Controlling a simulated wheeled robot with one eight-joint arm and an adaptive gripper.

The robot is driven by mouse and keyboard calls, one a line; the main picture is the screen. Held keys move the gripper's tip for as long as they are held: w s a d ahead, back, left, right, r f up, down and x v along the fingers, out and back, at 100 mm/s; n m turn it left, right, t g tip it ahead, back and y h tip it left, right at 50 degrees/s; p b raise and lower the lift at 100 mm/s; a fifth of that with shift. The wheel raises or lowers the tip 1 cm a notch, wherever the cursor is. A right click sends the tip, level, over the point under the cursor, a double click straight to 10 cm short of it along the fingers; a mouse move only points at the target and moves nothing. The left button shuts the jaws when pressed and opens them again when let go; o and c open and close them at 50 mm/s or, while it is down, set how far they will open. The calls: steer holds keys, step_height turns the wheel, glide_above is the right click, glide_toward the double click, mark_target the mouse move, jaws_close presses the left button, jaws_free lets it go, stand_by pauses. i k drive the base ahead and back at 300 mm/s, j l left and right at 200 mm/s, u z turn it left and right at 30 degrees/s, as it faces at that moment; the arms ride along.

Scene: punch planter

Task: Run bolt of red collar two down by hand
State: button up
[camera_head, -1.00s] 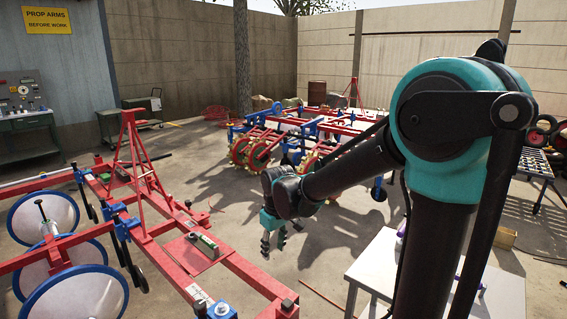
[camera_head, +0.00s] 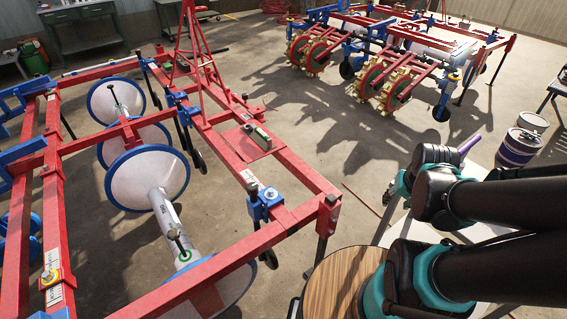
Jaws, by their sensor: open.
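The red frame (camera_head: 225,150) of the near implement fills the left half of the view. A pale shaft (camera_head: 165,215) carries white discs with blue rims (camera_head: 150,180). A black T-handled bolt (camera_head: 176,238) stands on the shaft near a green ring (camera_head: 185,256). Another black handle (camera_head: 114,97) stands farther along, above a red part (camera_head: 129,129) between discs. I cannot tell which part is red collar two. My gripper (camera_head: 391,193) is at the right, beyond the frame's corner, partly hidden by my wrist. It is open, with nothing visible in it, and apart from the implement.
A blue clamp (camera_head: 265,203) sits on the frame's near right beam. A small green-and-grey item (camera_head: 257,137) lies on a red plate. A second implement (camera_head: 400,75) stands behind. A white table (camera_head: 403,232) is beneath my arm. Drums (camera_head: 519,148) stand at the right. Open floor lies between the implements.

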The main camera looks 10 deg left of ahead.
mark_target(48, 275)
steer(key=i+u, duration=0.15)
steer(key=u, duration=1.6)
steer(key=k+j+u, duration=0.1)
steer(key=u, duration=1)
steer(key=i+j+z, duration=0.2)
steer(key=i+j, duration=0.3)
steer(key=i, duration=0.1)
